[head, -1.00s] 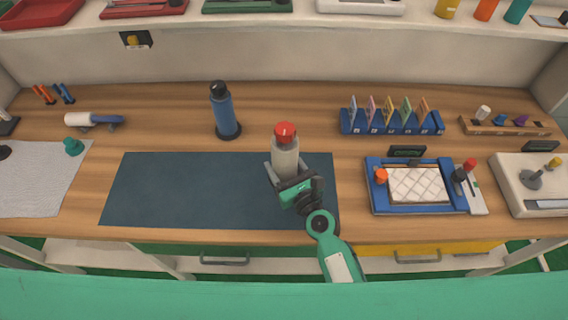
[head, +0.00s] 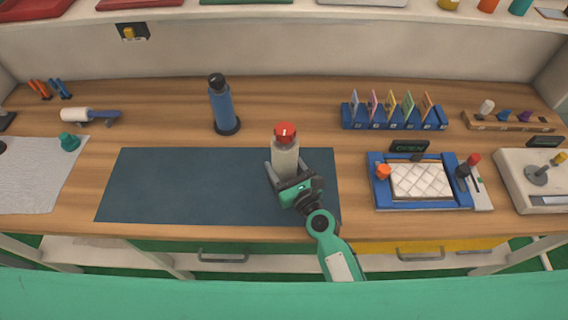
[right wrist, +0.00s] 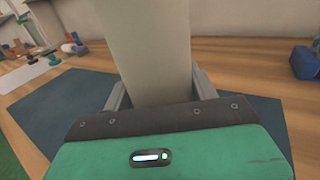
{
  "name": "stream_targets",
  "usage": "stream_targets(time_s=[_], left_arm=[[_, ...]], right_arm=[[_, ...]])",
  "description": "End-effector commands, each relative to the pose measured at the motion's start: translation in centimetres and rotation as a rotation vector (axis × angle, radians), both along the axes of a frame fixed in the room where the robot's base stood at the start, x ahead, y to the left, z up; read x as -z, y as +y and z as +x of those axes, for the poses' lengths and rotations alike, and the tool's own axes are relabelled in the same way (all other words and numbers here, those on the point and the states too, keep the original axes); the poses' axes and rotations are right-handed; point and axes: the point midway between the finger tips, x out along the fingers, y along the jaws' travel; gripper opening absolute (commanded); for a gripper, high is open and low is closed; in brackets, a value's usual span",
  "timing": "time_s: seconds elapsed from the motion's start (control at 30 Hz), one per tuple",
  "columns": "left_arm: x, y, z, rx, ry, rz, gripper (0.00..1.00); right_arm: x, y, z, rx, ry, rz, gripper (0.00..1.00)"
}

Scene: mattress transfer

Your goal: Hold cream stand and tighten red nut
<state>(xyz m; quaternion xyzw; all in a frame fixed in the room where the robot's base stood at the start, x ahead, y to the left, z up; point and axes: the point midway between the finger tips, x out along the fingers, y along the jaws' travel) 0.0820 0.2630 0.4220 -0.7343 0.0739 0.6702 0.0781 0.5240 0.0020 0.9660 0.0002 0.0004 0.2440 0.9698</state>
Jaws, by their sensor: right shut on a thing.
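The cream stand (head: 285,161) is upright at the right part of the dark blue mat, with the red nut (head: 285,133) on its top. My right gripper (head: 282,173) is shut on the cream stand, one finger on each side. In the right wrist view the cream stand (right wrist: 150,50) rises between the fingers (right wrist: 160,92); its top and the red nut are out of that frame. My left gripper is in neither view.
The dark blue mat (head: 160,185) is otherwise bare. A blue bottle (head: 223,108) stands behind it. A blue-framed tray (head: 375,190) with a white quilted pad is to the right. A blue rack (head: 395,122) holds several coloured cards. A teal knob (head: 69,142) is at left.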

Motion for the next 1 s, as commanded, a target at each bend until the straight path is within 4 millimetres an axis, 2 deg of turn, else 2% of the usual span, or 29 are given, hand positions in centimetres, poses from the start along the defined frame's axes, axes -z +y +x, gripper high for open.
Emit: stream_targets(time_s=[1.0], left_arm=[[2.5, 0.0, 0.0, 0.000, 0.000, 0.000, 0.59]], right_arm=[[2.5, 0.0, 0.1, 0.000, -0.004, 0.002, 0.04]])
